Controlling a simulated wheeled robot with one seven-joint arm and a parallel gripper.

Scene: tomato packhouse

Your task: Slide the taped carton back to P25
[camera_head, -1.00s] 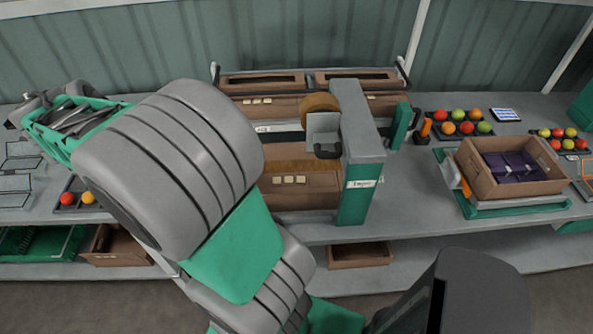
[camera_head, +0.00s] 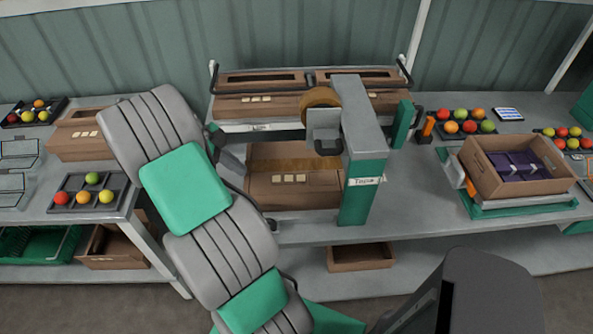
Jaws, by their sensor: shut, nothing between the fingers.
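A brown carton (camera_head: 262,190) with a band of tape across its top and pale tabs on its front lies under the arch of the taping machine (camera_head: 362,140). The machine's sign seems to read "Taper". My arm rises left of the carton and covers the bench there. A grey end part that seems to be my gripper (camera_head: 236,166) shows behind the arm, close to the carton's left side; it looks shut and empty. I cannot tell whether it touches the carton. I cannot read a P25 mark; a small label (camera_head: 262,127) behind the carton is too blurred.
Another brown carton (camera_head: 68,138) stands on the left bench, near a tray of tomatoes (camera_head: 58,208). Two cartons (camera_head: 230,107) sit on the back shelf. At right, an open carton (camera_head: 482,184) with purple contents stands on a green-based scale. Bare bench lies in front of the machine.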

